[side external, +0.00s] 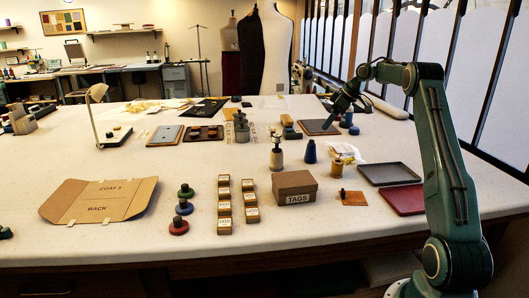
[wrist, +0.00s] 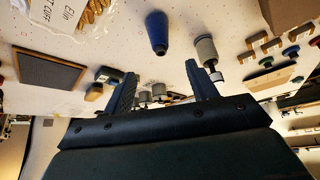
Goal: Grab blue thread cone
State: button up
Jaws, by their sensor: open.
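The cone and fingers are apart.
The TAGS box (side external: 295,188) stands in front of the cone. A clear bag (wrist: 75,25) lies near it. A grey tray (side external: 389,174) and a red tray (side external: 403,199) are at right. Several wooden blocks (side external: 224,208) are front left.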

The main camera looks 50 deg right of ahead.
aim_at(312, 143)
jog(key=x, duration=0.6)
jog(key=shift+w+f, duration=0.2)
jog(key=shift+f, duration=0.1)
jog(key=shift+f, duration=0.1)
jog(key=shift+x, duration=2.5)
jog(key=shift+w+a, duration=0.1)
jog(key=shift+w, duration=0.1)
jog(key=shift+c, duration=0.5)
jog(key=c, duration=1)
